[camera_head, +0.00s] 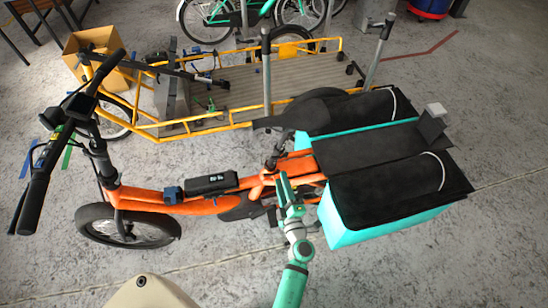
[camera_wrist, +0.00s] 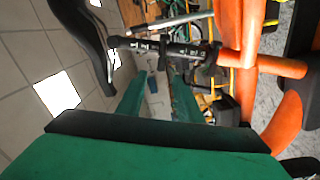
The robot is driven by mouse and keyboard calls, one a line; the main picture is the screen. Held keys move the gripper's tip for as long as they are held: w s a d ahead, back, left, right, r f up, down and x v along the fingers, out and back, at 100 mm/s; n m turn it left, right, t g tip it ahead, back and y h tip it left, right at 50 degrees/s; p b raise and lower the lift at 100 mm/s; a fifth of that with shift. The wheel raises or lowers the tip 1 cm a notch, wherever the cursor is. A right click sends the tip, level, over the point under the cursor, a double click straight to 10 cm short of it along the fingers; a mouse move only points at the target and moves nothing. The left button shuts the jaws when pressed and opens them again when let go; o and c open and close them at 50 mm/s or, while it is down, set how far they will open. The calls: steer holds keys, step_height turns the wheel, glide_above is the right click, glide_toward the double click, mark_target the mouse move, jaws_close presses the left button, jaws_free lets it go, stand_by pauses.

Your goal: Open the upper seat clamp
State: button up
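The orange cargo bike's black saddle (camera_head: 292,113) shows in the head view, and its edge (camera_wrist: 84,38) is at upper left in the wrist view. The black seat post with white markings (camera_wrist: 165,47) runs sideways across the wrist view towards the orange frame (camera_wrist: 240,35). A dark clamp collar (camera_wrist: 214,53) sits where post and frame meet; I cannot tell which clamp is the upper one or make out its lever. My green gripper (camera_wrist: 157,80) is open and empty, its fingertips just short of the post. In the head view my gripper (camera_head: 289,195) is below the saddle, beside the bike.
Turquoise panniers (camera_head: 345,232) under black covers are close to the right of my gripper. The orange frame tube (camera_head: 160,200) lies left, with a black battery (camera_head: 210,184) on it. A yellow cargo bike (camera_head: 190,125) stands behind. The foreground floor at left is clear.

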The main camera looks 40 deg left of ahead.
mark_target(274, 159)
steer(key=x, duration=1.1)
steer(key=shift+w+a, duration=0.15)
steer(key=shift+a, duration=0.2)
steer(key=shift+c, duration=0.6)
jaws_close()
